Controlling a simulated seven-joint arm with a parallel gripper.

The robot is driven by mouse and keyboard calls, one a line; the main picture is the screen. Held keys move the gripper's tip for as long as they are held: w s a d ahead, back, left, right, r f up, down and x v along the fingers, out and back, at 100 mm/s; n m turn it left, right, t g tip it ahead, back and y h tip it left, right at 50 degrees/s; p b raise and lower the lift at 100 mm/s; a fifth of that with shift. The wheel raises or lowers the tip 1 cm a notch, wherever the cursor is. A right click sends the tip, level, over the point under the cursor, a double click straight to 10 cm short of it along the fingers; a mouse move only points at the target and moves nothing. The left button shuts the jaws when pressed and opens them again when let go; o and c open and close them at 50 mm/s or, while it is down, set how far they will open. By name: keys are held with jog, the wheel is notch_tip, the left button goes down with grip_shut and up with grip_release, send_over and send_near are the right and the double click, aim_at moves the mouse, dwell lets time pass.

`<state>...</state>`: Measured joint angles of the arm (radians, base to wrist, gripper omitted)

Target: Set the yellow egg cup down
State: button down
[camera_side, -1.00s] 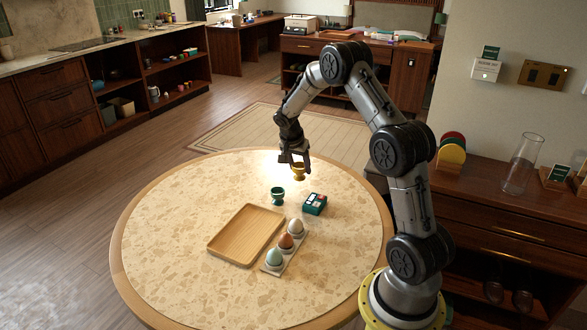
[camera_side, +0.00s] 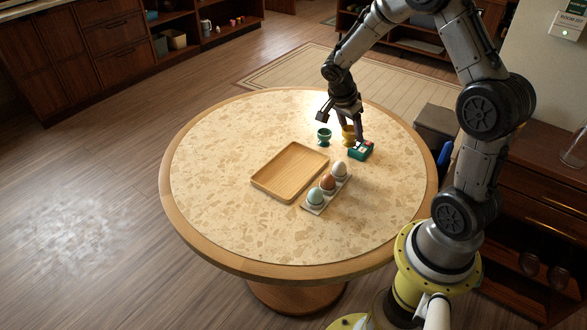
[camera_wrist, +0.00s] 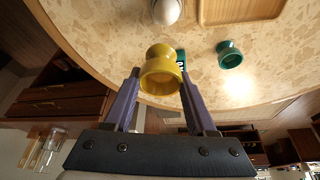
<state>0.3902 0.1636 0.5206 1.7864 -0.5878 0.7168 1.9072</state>
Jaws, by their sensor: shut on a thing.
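My gripper (camera_side: 349,130) is shut on the yellow egg cup (camera_side: 347,138), behind the teal box in the side view. The cup is upright and low over the table's far part; I cannot tell whether its base touches. In the wrist view the yellow cup (camera_wrist: 160,80) sits between both fingers of my gripper (camera_wrist: 160,74). A green egg cup (camera_side: 324,136) stands on the table just left of it, and it also shows in the wrist view (camera_wrist: 229,55).
The round table (camera_side: 220,215) holds a wooden tray (camera_side: 290,170), a teal box (camera_side: 361,150) close to my gripper, and a strip (camera_side: 325,196) bearing white, brown and pale green eggs. The table's left and front are clear.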

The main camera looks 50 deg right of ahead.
jog(key=a+r+n+t, duration=0.1)
jog(key=a+n, duration=0.2)
jog(key=a, duration=1.2)
send_near(288, 174)
jog(key=shift+s+d+f+h, duration=0.1)
jog(key=shift+s+d+h, duration=0.2)
jog(key=shift+s+d, duration=0.2)
jog(key=shift+w+f, duration=0.45)
jog(key=shift+f, duration=1.55)
jog(key=shift+f, duration=0.15)
jog(key=shift+c, duration=1)
grip_release()
